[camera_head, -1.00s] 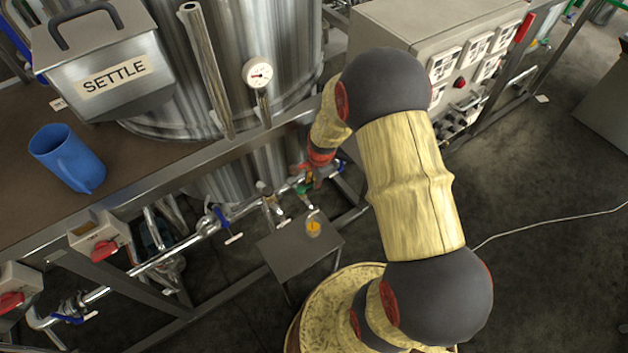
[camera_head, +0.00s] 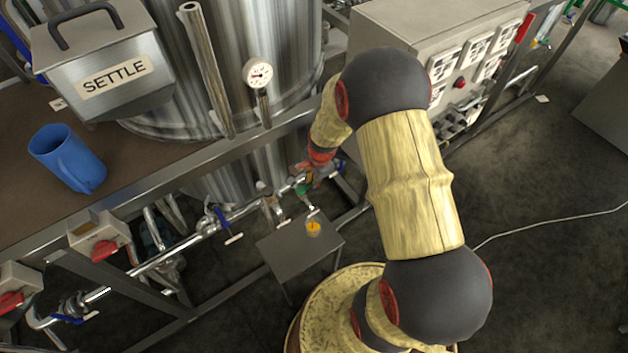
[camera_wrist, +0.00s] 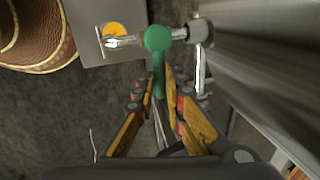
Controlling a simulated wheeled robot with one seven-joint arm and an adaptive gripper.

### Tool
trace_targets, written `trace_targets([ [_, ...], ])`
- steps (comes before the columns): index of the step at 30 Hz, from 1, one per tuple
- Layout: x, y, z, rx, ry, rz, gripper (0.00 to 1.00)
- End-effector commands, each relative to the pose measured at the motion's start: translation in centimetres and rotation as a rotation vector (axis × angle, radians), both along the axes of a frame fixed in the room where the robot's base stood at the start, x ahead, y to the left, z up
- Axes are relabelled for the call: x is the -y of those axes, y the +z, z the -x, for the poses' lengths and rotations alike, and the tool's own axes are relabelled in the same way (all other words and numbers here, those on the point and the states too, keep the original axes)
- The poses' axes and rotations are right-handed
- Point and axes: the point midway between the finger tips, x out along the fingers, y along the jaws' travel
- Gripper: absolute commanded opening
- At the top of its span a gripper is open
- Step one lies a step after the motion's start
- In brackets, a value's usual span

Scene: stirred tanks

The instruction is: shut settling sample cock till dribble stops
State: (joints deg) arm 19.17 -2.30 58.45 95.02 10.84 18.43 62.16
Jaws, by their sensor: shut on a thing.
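The sample cock has a green handle (camera_wrist: 158,40) with a round knob, in the wrist view. My gripper (camera_wrist: 163,82) is shut on the handle's lower part, its yellow-brown fingers on either side. The cock's spout (camera_wrist: 122,42) points left over a small cup of orange-yellow liquid (camera_wrist: 112,29). In the head view the green handle (camera_head: 302,189) shows small beside the tank pipe, and the cup (camera_head: 313,229) stands on a small grey stand (camera_head: 325,247). My gripper is mostly hidden there behind my arm. I cannot make out a dribble between spout and cup.
The tank marked SETTLE (camera_head: 225,80) stands behind, with a dial gauge (camera_head: 258,74). A blue jug (camera_head: 68,158) sits on the brown deck. A pipe with blue-handled valves (camera_head: 228,225) runs along the frame. A control box (camera_head: 440,70) is at upper right. Open floor lies at right.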

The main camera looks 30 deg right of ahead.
Motion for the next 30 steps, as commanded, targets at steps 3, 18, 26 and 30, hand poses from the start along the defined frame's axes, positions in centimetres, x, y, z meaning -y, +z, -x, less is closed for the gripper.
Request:
trace_targets([
  [3, 0.05, -0.04, -0.2, -0.001, 0.046, 0.0, 0.0],
  [18, 0.04, -0.01, -0.35, 0.0, 0.073, 0.0, 0.18],
  [26, 0.04, 0.0, -0.35, 0.0, 0.072, 0.0, 0.3],
  [30, 0.04, 0.0, -0.36, 0.0, 0.072, 0.0, 0.3],
])
